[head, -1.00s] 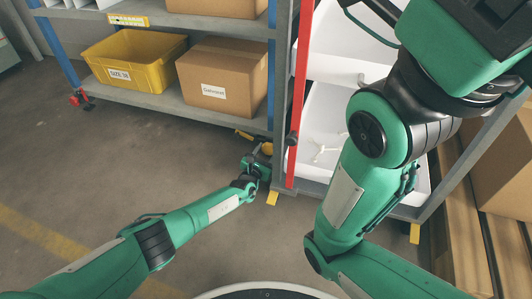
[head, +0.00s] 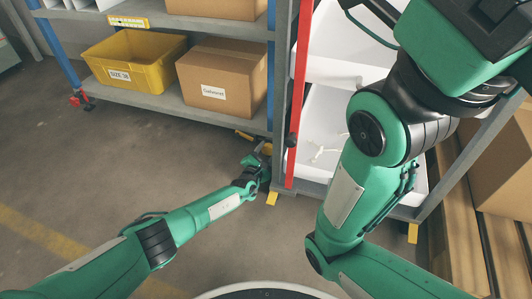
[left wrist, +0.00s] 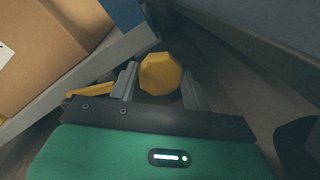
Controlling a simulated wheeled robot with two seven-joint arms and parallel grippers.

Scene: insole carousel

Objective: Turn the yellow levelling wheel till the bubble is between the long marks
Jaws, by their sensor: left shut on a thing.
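The yellow levelling wheel (left wrist: 160,75) sits between the two grey fingers of my left gripper (left wrist: 162,88) in the left wrist view. The gripper is shut on it. In the head view my left gripper (head: 264,156) is low beside the foot of the shelf post, and the wheel is mostly hidden there. A yellow plate with small marks (head: 129,22), which looks like the level, is on the shelf edge at the upper left. Its bubble is too small to make out. My right arm fills the right side, but its gripper is out of view.
A yellow bin (head: 134,62) and a cardboard box (head: 222,78) stand on the lower shelf. A red upright (head: 298,100) and white trays (head: 322,125) are right of the post. Bare floor lies left of my left arm.

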